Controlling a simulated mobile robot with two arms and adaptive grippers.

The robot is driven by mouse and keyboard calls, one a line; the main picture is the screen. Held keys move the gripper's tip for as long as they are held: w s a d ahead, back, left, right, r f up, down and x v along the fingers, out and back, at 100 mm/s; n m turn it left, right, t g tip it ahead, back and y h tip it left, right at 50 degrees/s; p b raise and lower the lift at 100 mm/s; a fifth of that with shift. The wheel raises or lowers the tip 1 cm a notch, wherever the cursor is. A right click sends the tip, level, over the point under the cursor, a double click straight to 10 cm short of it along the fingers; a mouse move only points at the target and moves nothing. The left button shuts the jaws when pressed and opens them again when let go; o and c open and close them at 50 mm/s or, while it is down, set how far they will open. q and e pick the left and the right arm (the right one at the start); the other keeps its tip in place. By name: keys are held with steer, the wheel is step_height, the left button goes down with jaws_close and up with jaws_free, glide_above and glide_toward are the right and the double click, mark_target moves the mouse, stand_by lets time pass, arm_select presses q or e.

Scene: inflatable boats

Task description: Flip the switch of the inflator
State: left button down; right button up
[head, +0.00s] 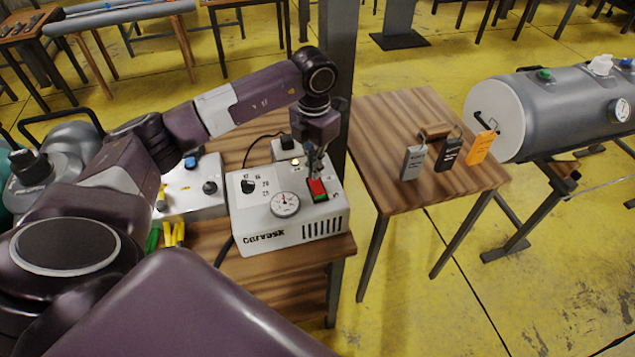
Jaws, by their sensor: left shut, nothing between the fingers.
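The inflator (262,232) is a white box with a round gauge, a black knob and dark vents, standing on a wooden table. My right gripper is not in view.
A dark post (338,60) rises right behind the gripper. A second wooden table (400,120) at the right holds grey, black and orange tags. A grey tank (560,105) lies further right. Another white box (190,185) stands left of the inflator.

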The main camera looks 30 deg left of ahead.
arm_select(q)
steer(key=shift+r+p, duration=1.5)
steer(key=shift+r, duration=1.2)
